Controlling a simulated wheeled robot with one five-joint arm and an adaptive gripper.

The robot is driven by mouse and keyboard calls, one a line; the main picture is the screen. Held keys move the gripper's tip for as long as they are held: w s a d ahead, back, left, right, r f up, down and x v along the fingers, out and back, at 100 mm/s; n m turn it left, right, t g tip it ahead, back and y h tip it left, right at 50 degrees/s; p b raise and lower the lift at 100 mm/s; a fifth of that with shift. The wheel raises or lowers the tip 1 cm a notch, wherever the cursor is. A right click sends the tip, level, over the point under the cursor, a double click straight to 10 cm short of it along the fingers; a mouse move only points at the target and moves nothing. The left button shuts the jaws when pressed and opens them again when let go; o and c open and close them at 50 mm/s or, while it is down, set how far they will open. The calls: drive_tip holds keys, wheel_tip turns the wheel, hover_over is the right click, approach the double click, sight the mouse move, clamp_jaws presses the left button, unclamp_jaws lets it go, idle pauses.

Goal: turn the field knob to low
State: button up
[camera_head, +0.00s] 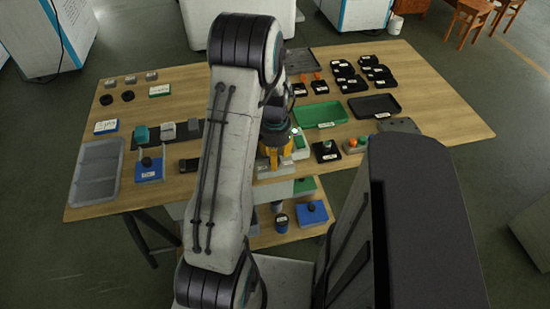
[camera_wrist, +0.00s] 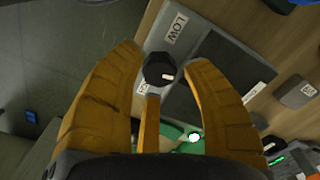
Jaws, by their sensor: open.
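The field knob (camera_wrist: 159,70) is a round black knob with a short white mark on its right side in the wrist view. A white LOW label (camera_wrist: 176,27) lies above it, to the right. A second label (camera_wrist: 141,88) is partly hidden behind my fingers at its lower left. My gripper (camera_wrist: 163,60) is open, with yellow fingers on either side of the knob and a third finger below. Gaps show beside the knob; contact with the lower finger is unclear. In the head view my gripper (camera_head: 274,157) is low over the table's front edge; the knob is hidden there.
The wooden table (camera_head: 440,105) holds a green tray (camera_head: 320,114), a dark tray (camera_head: 374,106) and a button box (camera_head: 354,145) right of my gripper. A grey bin (camera_head: 97,172) and blue-based device (camera_head: 149,170) stand left. A lower shelf holds several items.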

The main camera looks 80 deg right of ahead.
drive_tip(key=shift+f, duration=0.65)
drive_tip(key=shift+c, duration=0.2)
clamp_jaws()
drive_tip(key=shift+n, duration=0.3)
drive_tip(key=n+b, duration=0.2)
drive_tip(key=n, duration=0.1)
drive_tip(key=shift+f, duration=0.1)
drive_tip(key=n+b, duration=0.1)
drive_tip(key=n, duration=0.4)
drive_tip(key=shift+b, duration=0.3)
drive_tip(key=shift+n, duration=0.3)
